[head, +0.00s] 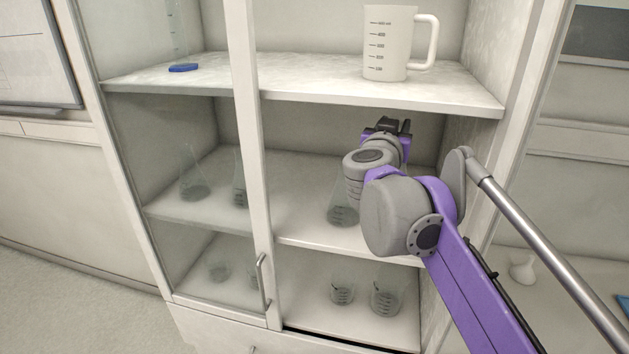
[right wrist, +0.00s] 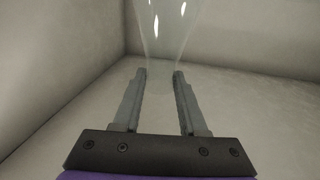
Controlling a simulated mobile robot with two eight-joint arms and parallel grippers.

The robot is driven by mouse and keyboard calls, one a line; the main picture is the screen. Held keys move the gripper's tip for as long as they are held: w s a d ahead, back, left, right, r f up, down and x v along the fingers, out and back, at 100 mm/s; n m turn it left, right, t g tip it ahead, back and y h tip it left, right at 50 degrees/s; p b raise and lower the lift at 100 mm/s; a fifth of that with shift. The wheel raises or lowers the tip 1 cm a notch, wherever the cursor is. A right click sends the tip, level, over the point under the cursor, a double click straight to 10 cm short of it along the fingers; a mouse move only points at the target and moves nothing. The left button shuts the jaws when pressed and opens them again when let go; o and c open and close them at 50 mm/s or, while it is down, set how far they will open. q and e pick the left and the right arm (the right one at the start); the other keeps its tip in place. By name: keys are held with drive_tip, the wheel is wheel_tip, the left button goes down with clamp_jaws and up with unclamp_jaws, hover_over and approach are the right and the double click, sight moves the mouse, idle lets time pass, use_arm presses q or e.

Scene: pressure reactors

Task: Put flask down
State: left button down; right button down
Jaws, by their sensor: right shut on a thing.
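In the right wrist view a clear glass flask (right wrist: 160,45) stands between the two finger tips of my right gripper (right wrist: 158,75), which is shut on it. In the head view my right gripper (head: 393,127) reaches into the middle compartment of the cabinet, below the upper shelf. The held flask is mostly hidden there by my wrist and arm. I cannot tell whether its base touches the shelf. Another conical flask (head: 343,213), or part of the same one, shows on the middle shelf (head: 295,208) left of my arm. My left gripper is in neither view.
A white measuring jug (head: 388,45) stands on the upper shelf (head: 310,83). Beakers (head: 341,290) (head: 386,298) stand on the lower shelf. Behind the left glass door are flasks (head: 193,184). The door frame (head: 249,150) and right cabinet wall (head: 455,125) flank my arm.

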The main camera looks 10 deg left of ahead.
drive_tip(key=shift+f, duration=0.35)
wheel_tip(320, 180, down, 5)
drive_tip(key=shift+s+r, duration=0.1)
drive_tip(key=shift+s, duration=0.05)
drive_tip(key=shift+f, duration=2.2)
drive_tip(key=shift+f, duration=0.25)
drive_tip(key=shift+c, duration=2.2)
unclamp_jaws()
drive_tip(key=shift+r, duration=0.1)
